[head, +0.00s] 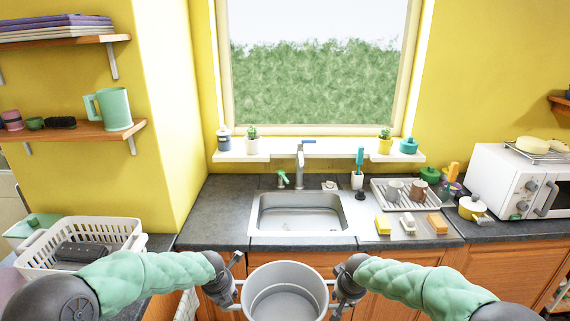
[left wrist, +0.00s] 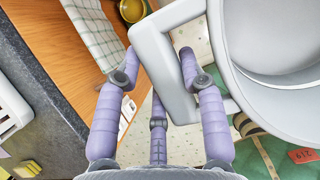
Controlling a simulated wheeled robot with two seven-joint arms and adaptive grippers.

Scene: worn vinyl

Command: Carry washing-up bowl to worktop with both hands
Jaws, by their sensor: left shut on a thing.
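The washing-up bowl (head: 285,270) is a round, light grey tub with a handle on each side, upright in front of the worktop edge in the head view. It also shows at the upper right in the left wrist view (left wrist: 240,70). My left gripper (head: 236,288) is shut on its left handle; in the left wrist view the purple fingers (left wrist: 160,75) lie on either side of the handle bar. My right gripper (head: 337,287) is at the right handle, its fingertips too small to read. The dark grey worktop (head: 218,212) lies beyond the bowl. The bowl looks empty.
A sink (head: 300,214) with a tap is set in the worktop. The stretch left of it is clear. Sponges (head: 383,224) and a dish rack (head: 405,205) with mugs stand right of it. A white basket (head: 115,232) stands at left, a microwave (head: 515,180) at right.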

